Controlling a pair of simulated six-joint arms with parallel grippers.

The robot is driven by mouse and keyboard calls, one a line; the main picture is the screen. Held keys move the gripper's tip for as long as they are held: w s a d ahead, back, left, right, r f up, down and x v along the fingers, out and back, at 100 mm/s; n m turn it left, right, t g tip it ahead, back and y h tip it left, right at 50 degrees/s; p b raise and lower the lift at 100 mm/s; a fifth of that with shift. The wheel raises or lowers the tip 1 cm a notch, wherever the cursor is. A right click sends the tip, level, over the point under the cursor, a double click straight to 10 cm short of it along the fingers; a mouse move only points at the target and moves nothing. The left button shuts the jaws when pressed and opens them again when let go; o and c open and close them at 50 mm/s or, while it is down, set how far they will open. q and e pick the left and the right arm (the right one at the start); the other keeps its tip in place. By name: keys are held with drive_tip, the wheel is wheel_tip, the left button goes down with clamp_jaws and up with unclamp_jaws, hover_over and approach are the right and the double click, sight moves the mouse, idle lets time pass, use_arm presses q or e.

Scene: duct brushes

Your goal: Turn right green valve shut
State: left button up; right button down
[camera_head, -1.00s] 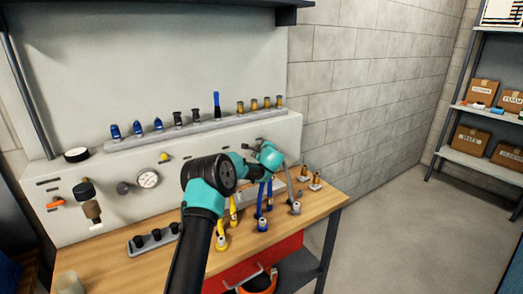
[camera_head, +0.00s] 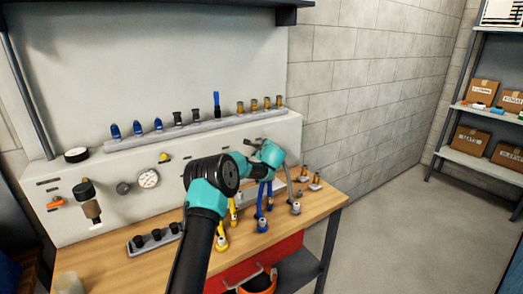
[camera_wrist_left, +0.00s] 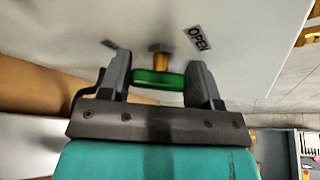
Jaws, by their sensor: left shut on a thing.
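The green valve handle (camera_wrist_left: 158,79) sits on a brass stem on the white panel (camera_wrist_left: 235,20) in the left wrist view. Its long side lies across the picture, with an OPEN label (camera_wrist_left: 199,38) up and to the right. My left gripper (camera_wrist_left: 160,74) has its two dark fingers at the two ends of the handle and is shut on it. In the head view my left arm reaches to the right end of the panel and hides the valve and my fingers. My right gripper is not in view.
Blue and yellow hose ends (camera_head: 262,225) stand on the wooden bench (camera_head: 120,268) close to my arm. A rail (camera_head: 190,130) of brushes and fittings lies on top of the panel. A gauge (camera_head: 148,178) is on the panel left of my arm.

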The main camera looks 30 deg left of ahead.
use_arm(q)
drive_tip(key=m+g, duration=0.2)
drive_tip(key=m, duration=0.1)
drive_tip(key=shift+w+d+y, duration=0.1)
drive_tip(key=shift+w+y, duration=0.05)
drive_tip(key=shift+y, duration=0.15)
drive_tip(key=shift+m+g+y, duration=0.4)
drive_tip(key=shift+m+g, duration=0.6)
drive_tip(key=shift+m, duration=0.6)
drive_tip(key=o, duration=0.9)
drive_tip(key=shift+r, duration=0.1)
drive_tip(key=v, duration=1.7)
drive_tip(key=shift+d+r, duration=0.1)
drive_tip(key=shift+d, duration=0.1)
